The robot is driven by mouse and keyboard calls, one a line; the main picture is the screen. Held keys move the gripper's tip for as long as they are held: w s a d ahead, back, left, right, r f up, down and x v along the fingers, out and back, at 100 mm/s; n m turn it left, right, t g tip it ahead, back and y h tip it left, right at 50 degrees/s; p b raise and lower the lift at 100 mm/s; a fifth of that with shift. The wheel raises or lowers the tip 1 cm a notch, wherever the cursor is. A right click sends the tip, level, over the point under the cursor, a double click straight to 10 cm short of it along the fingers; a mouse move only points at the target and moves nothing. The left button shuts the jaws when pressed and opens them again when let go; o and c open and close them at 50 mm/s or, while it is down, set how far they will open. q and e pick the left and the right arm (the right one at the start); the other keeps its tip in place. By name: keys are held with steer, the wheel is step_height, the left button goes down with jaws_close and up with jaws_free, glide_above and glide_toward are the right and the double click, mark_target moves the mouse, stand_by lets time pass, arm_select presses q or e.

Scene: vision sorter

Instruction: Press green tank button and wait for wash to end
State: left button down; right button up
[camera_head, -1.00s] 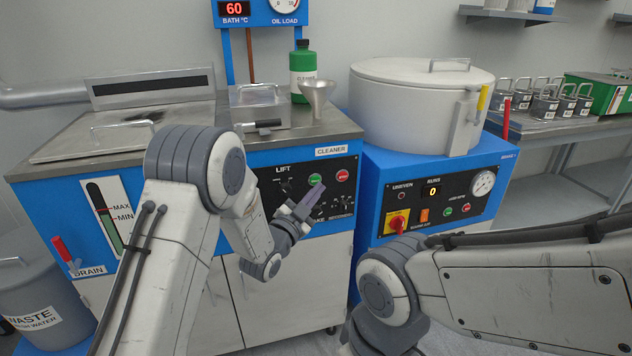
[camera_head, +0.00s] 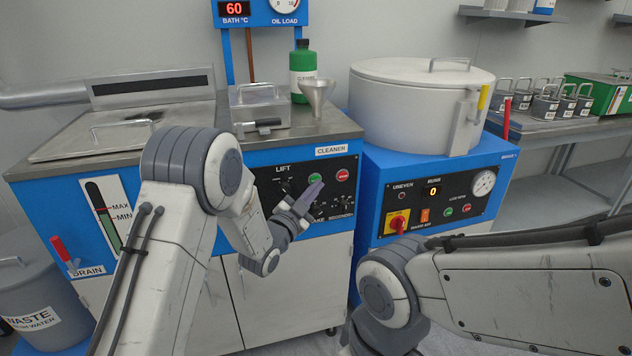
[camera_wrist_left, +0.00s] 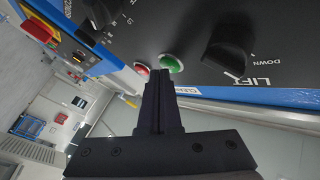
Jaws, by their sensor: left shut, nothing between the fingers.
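The green button (camera_head: 316,178) is on the black panel of the blue washing tank (camera_head: 60,160), beside a red button (camera_head: 342,175). My left gripper (camera_head: 318,187) is shut and empty, its tips just in front of and below the green button in the head view. In the left wrist view, the shut fingers (camera_wrist_left: 160,88) point up toward the green button (camera_wrist_left: 171,63) and the red button (camera_wrist_left: 142,68); a small gap shows. A metal box with a handle (camera_head: 262,106) stands up at the tank top. My right gripper is out of view.
A LIFT knob (camera_wrist_left: 228,45) is close to the green button. A white lidded drum machine (camera_head: 415,105) is to the right. My right arm crosses the lower right.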

arm_select(q)
steer(key=shift+w+a, duration=0.1)
steer(key=shift+w, duration=0.15)
steer(key=shift+s, duration=0.1)
stand_by(0.4)
steer(key=shift+s+d+b, duration=0.25)
steer(key=shift+s+b, duration=0.1)
steer(key=shift+s, duration=0.4)
steer(key=s, duration=0.1)
steer(key=s+d, duration=0.1)
steer(key=s, duration=0.1)
steer(key=s+b, duration=0.1)
steer(key=shift+s+d, duration=0.3)
steer(key=shift+s, duration=0.05)
stand_by(0.4)
